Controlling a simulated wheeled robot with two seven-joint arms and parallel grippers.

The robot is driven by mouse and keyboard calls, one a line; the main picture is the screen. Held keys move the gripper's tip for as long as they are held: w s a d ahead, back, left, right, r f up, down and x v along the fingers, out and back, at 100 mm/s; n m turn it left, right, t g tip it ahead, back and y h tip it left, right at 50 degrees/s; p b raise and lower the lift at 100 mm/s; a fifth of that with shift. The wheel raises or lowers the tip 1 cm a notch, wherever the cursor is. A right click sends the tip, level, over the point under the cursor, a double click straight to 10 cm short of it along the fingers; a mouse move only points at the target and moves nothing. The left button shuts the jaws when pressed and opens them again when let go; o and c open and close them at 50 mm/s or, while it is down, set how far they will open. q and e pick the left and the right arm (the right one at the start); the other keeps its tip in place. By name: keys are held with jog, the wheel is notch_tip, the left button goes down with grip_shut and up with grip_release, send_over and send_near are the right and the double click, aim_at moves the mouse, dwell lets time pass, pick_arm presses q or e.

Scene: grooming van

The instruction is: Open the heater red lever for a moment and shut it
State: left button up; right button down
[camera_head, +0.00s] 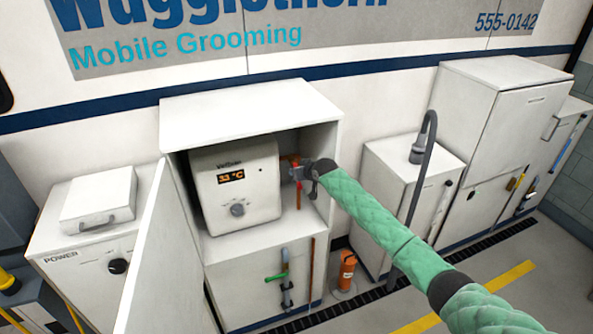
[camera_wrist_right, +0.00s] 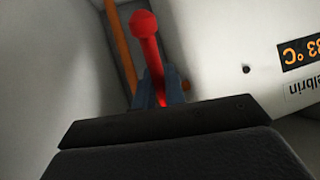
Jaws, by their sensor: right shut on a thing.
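The heater (camera_head: 236,185) is a white box with a dial and an orange 33 °C display, inside an open cabinet. Its side also shows in the right wrist view (camera_wrist_right: 215,50), with the display upside down. The red lever (camera_wrist_right: 147,48) has a round knob and stands beside the heater, near an orange pipe. My right gripper (camera_head: 303,172) is at the heater's right side. In the right wrist view its blue-grey fingers (camera_wrist_right: 158,92) are shut around the red lever's lower part. The lever's base is hidden behind the gripper. My left gripper is not in view.
The cabinet (camera_head: 250,104) surrounds the heater closely, with its door (camera_head: 165,262) swung open at left. A green-handled valve (camera_head: 277,276) is on the front below. An orange cylinder (camera_head: 347,270) stands on the floor. A grey hose (camera_head: 420,190) rises from the cabinet at right.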

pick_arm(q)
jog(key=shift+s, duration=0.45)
pick_arm(e)
jog(key=c, duration=1.5)
grip_release()
jog(key=shift+c, duration=0.2)
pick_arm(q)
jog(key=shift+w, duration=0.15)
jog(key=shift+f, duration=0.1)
pick_arm(e)
jog(key=shift+s, duration=0.1)
